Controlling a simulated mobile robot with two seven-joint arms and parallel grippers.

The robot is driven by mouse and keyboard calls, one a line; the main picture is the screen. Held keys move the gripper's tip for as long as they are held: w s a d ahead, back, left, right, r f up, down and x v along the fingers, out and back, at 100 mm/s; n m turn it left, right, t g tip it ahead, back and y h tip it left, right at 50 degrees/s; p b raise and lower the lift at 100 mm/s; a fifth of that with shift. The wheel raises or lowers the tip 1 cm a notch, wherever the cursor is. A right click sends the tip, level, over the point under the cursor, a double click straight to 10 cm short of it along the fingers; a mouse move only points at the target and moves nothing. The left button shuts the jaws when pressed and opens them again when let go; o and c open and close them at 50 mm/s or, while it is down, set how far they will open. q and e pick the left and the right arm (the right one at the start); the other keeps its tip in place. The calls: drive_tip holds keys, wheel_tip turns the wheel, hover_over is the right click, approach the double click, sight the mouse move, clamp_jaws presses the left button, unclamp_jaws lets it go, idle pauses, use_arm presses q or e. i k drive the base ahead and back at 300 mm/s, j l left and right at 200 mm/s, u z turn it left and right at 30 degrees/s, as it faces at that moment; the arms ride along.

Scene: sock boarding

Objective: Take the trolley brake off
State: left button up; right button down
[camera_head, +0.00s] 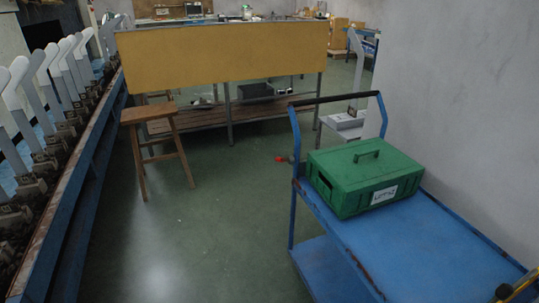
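A blue trolley (420,250) stands at the right, with a flat worn top, a lower shelf (328,272) and a raised handle (335,98) with a dark grip at its far end. A small red-tipped piece (281,159) shows just left of the handle's left upright; I cannot tell for sure if it is the brake lever or which way it is set. The trolley's wheels are hidden or out of frame.
A green lidded box (365,174) sits on the trolley top. A yellow and dark object (521,285) is cut off at the bottom right. A wooden stool (152,135) stands before a yellow-panelled bench (225,53). A row of grey sock forms (50,85) lines the left. The middle floor is clear.

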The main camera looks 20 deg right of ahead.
sight(291, 160)
drive_tip(key=i+l, duration=0.1)
drive_tip(key=i, duration=1.35)
drive_tip(key=i+u, duration=0.4)
drive_tip(key=i, duration=0.75)
drive_tip(key=z, duration=1.85)
